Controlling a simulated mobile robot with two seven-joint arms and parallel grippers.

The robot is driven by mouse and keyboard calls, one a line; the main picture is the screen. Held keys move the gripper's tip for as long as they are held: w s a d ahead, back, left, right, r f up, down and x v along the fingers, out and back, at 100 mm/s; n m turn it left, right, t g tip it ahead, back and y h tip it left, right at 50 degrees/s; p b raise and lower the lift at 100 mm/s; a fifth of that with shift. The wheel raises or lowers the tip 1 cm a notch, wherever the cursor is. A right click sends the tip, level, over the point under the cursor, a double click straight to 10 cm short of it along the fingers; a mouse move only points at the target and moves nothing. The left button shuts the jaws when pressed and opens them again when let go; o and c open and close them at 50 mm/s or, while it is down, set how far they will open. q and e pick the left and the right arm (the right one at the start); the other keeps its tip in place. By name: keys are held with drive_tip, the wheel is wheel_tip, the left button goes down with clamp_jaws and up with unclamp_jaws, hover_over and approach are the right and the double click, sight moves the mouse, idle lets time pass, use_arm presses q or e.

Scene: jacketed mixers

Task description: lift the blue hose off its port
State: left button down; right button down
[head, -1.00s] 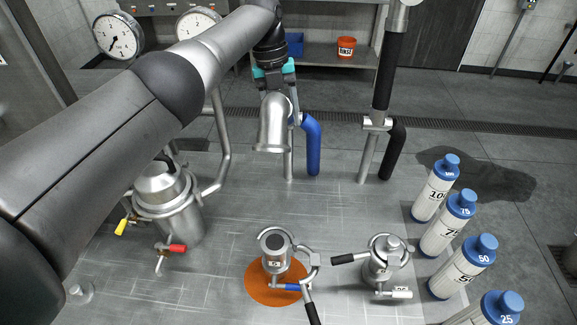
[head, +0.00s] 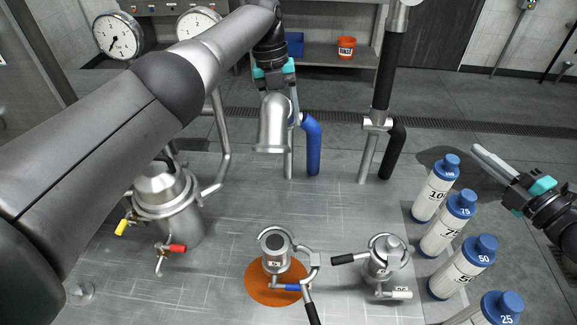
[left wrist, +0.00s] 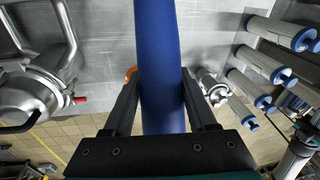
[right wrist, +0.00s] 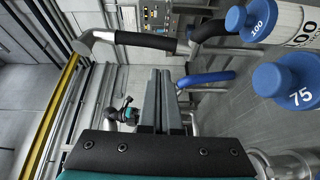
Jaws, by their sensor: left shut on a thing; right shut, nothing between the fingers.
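The blue hose (head: 313,150) hangs beside an upright grey pipe (head: 289,155) behind the worktop's middle. Its upper end bends toward that pipe. The port joint is hidden, so I cannot tell whether the hose is seated. My right gripper (head: 477,149) is shut and empty above the white bottles. The right wrist view also shows the blue hose (right wrist: 207,77).
A black hose (head: 393,152) hangs to the right. Several blue-capped bottles (head: 436,190) line the right side. Two small silver vessels, one on an orange disc (head: 258,290), stand in front.

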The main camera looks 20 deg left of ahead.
drive_tip(key=s+a+f+n+y, duration=0.1)
drive_tip(key=s+a+y, duration=0.2)
drive_tip(key=s+a, duration=0.35)
drive_tip(key=s+a+n+y, duration=0.2)
drive_tip(key=s+a+y, duration=0.1)
drive_tip(key=a, duration=0.6)
drive_tip(key=s+a+f+n+y, duration=0.1)
drive_tip(key=s+a+y, duration=0.35)
drive_tip(key=a, duration=0.35)
drive_tip(key=s+a+f+n+g+y, duration=0.25)
drive_tip(key=s+n+g, duration=0.25)
drive_tip(key=s+n, duration=0.45)
use_arm(q)
drive_tip(key=shift+w, duration=0.1)
use_arm(e)
drive_tip(key=w+a+r+n+h, duration=0.1)
drive_tip(key=w+a+r, duration=0.5)
drive_tip(key=a+r, duration=0.2)
drive_tip(key=shift+a+r, duration=0.3)
drive_tip(key=shift+r, duration=0.1)
